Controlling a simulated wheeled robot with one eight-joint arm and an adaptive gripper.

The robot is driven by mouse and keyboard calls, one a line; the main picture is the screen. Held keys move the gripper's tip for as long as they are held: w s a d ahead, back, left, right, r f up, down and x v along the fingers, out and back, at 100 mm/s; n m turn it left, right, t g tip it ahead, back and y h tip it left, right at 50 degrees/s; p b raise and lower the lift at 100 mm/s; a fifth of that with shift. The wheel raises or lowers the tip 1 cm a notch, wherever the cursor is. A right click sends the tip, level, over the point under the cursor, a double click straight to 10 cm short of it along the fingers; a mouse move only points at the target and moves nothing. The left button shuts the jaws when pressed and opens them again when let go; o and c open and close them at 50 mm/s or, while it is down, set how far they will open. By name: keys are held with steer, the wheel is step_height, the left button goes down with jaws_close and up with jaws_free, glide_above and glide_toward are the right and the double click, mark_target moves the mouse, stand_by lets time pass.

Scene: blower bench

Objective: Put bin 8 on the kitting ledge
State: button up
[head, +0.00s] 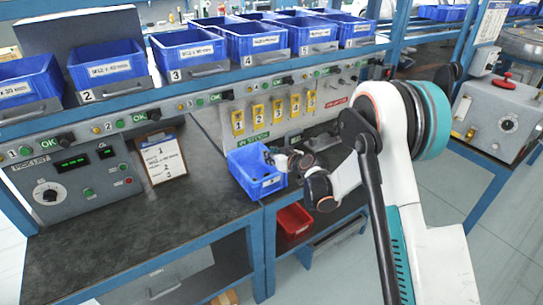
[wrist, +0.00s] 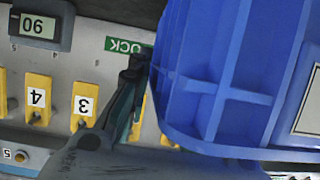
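A blue bin (head: 262,188) with a small white label is at the right front corner of the dark bench top. Its number is too small to read, so I cannot tell if it is bin 8. My gripper (head: 274,158) is at the bin's right rear rim. In the wrist view the same bin's ribbed wall (wrist: 225,75) fills the right side, and my dark fingers (wrist: 138,72) are close together against its edge. They appear closed on it; the exact contact is partly hidden. I cannot tell whether the bin rests on the bench or hangs just above it.
Several blue bins (head: 187,48) stand in a row on the shelf above. Yellow numbered tags (head: 258,116) hang on the panel behind the bin. A clipboard (head: 160,158) leans left of it. A red bin (head: 293,221) sits below. The bench front left (head: 130,225) is clear.

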steer(key=shift+r, duration=0.1)
steer(key=shift+s+d+r, duration=0.15)
steer(key=s+d+r+m+g+h+p, duration=0.1)
steer(key=s+d+r+h+p, duration=0.1)
steer(key=s+d+r, duration=0.65)
steer(key=s+d+r+m+g+h+p, duration=0.15)
steer(key=s+d+r, duration=0.25)
steer(key=s+r, duration=0.95)
steer(key=s+d+m+h, duration=0.2)
steer(key=s+d, duration=0.2)
steer(key=s, duration=0.8)
steer(key=s+d+m+g+h, duration=0.1)
steer(key=s+d, duration=0.4)
steer(key=s, duration=0.8)
steer(key=shift+d+m+h+p, duration=0.15)
steer(key=shift+m+h+p, duration=0.2)
steer(key=shift+m+h, duration=0.3)
